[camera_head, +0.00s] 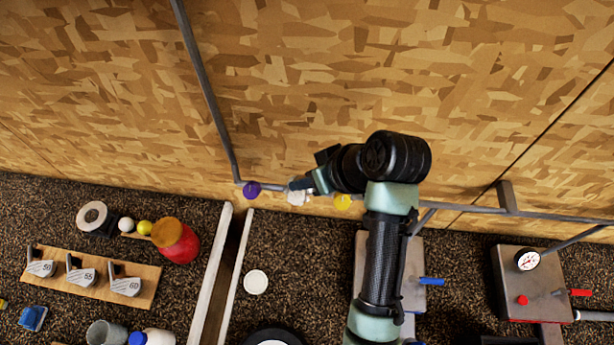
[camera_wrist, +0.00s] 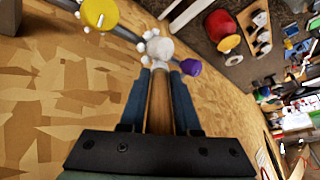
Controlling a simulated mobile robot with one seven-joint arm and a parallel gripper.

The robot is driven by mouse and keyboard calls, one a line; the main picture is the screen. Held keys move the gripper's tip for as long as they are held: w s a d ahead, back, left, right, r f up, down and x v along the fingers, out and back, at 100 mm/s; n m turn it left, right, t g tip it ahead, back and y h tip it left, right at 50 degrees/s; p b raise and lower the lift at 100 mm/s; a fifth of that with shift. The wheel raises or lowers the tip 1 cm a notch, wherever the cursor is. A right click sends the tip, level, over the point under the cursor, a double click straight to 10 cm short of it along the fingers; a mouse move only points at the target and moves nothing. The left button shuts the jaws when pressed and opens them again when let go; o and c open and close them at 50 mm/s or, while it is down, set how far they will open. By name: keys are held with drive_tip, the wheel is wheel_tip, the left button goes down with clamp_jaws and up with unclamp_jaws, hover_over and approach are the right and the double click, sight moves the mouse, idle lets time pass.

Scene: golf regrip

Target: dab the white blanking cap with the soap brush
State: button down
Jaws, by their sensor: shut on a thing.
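The white blanking cap (camera_head: 297,198) sits on the grey pipe, between the purple cap (camera_head: 252,189) and the yellow cap (camera_head: 342,202). In the wrist view the white cap (camera_wrist: 160,48) has small white foam blobs around it. My gripper (camera_head: 302,184) is at the white cap. In the wrist view its blue fingers (camera_wrist: 160,90) are shut on the wooden handle of the soap brush (camera_wrist: 160,105). The brush points at the white cap and its far end appears to meet it. I cannot tell the bristles from the cap and foam.
The grey pipe (camera_head: 450,208) runs along the wooden wall. Foam also shows by the yellow cap (camera_wrist: 98,14). A metal box with a gauge (camera_head: 528,260) stands right. A red jar (camera_head: 178,241) and a club-head rack (camera_head: 92,278) lie left, past a white-edged channel (camera_head: 211,278).

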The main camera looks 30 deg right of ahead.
drive_tip(key=shift+f, duration=0.1)
idle(0.5)
drive_tip(key=shift+r, duration=3.55)
drive_tip(key=shift+s, duration=0.1)
